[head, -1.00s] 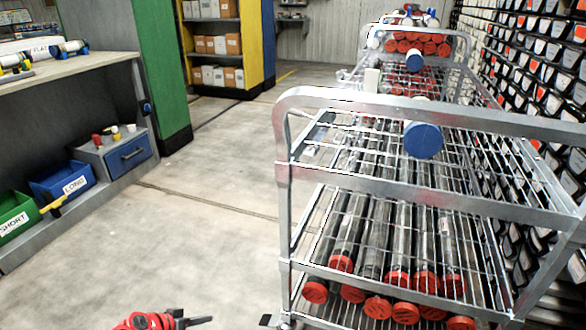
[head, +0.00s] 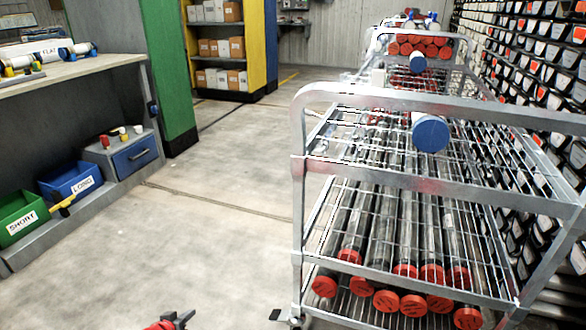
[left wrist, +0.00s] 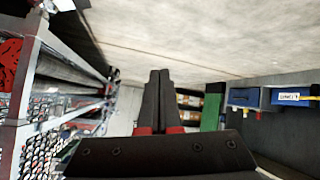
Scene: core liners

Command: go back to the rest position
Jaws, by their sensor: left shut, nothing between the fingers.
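My left gripper (head: 180,318) shows at the bottom edge of the head view, low over the floor and left of the wire cart. In the left wrist view my left gripper (left wrist: 157,78) has its two dark fingers together, with nothing between them. The cart's metal frame lies along the left side of that view, apart from the fingers. My right gripper is not in view.
A wire cart (head: 440,185) holds several red-capped tubes (head: 385,301) on its lower shelf and a blue-capped tube (head: 430,133) above. A bench with a green bin (head: 22,214) and blue bin (head: 70,181) stands left. The floor (head: 200,240) between is clear.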

